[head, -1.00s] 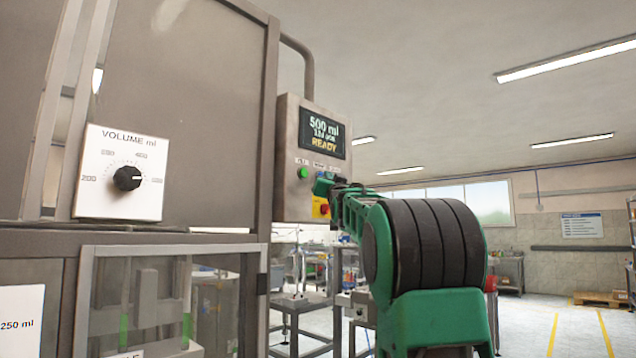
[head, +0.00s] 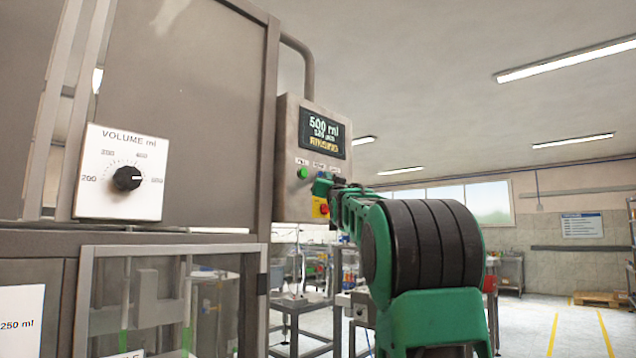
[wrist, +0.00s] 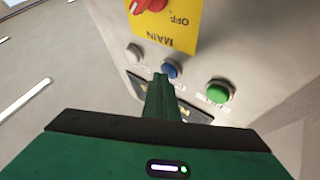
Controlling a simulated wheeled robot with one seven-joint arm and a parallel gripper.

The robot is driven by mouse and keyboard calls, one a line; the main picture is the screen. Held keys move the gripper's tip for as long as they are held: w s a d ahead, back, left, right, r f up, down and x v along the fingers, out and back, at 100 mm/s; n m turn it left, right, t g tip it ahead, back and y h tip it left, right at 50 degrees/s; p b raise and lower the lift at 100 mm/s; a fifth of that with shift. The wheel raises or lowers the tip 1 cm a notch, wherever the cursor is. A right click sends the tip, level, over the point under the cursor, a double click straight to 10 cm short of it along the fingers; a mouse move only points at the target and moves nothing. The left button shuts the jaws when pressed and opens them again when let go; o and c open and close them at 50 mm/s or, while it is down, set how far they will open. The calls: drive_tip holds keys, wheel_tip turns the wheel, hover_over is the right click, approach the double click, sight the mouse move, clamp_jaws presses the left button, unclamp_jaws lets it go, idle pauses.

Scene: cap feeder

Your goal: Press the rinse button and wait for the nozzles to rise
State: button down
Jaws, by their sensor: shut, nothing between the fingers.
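The control box (head: 290,150) hangs at the right of the machine. Its screen (head: 325,134) reads 500 ml, with a yellow bottom line that looks like "RINSING". In the wrist view, a blue button (wrist: 170,69) sits between a white button (wrist: 134,53) and a green button (wrist: 218,91). My gripper (wrist: 166,80) is shut and empty, its fingertips right at the blue button; I cannot tell if they touch it. In the head view my gripper (head: 322,186) is at the box's front, partly hidden by my arm. No nozzles can be made out.
A red main switch on a yellow plate (wrist: 168,22) sits close beside the buttons. A volume dial (head: 127,178) is on the machine's front panel at left. A clear-windowed guard (head: 165,252) is below it. Workbenches and open floor lie behind at right.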

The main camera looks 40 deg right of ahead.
drive_tip(key=shift+s, duration=0.7)
drive_tip(key=shift+d, duration=0.1)
drive_tip(key=s, duration=0.5)
drive_tip(key=shift+d, duration=0.15)
idle(0.7)
